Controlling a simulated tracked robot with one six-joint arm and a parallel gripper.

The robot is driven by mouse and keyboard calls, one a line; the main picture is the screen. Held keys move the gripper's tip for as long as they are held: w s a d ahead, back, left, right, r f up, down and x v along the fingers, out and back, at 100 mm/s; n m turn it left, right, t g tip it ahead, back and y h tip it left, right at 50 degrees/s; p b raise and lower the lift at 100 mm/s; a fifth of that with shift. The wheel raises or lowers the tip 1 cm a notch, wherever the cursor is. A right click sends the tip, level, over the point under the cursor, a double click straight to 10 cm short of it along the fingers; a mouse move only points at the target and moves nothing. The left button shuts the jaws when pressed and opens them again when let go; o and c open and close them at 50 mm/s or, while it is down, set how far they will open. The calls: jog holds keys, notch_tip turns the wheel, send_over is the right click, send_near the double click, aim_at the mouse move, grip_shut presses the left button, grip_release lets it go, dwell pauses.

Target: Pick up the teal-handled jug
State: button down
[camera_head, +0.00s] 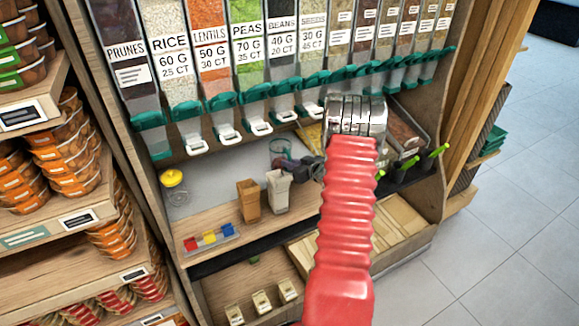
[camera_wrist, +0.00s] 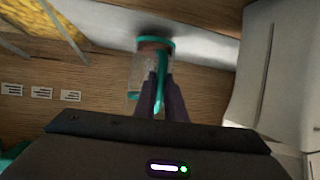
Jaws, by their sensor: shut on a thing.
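The teal-handled jug (camera_head: 281,146) is clear, with a teal rim, and stands out over the grey counter area below the dispensers. In the wrist view the jug (camera_wrist: 140,70) shows its teal rim at the top and its teal handle between my fingers. My gripper (camera_head: 289,162) reaches it from the right with its dark fingers. In the wrist view my gripper (camera_wrist: 156,88) is shut on the handle. I cannot tell whether the jug's base touches the counter.
A brown carton (camera_head: 249,200) and a pale carton (camera_head: 278,192) stand just in front of the jug. A yellow-topped item (camera_head: 173,178) and a tray of coloured blocks (camera_head: 208,238) are to the left. Dispenser spouts (camera_head: 260,127) hang above. Dark bins (camera_head: 408,168) are at right.

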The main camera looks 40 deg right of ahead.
jog(key=s+a+r, duration=0.1)
jog(key=s+a, duration=0.1)
jog(key=s, duration=1.6)
jog(key=shift+r, duration=0.4)
jog(key=shift+a, duration=0.1)
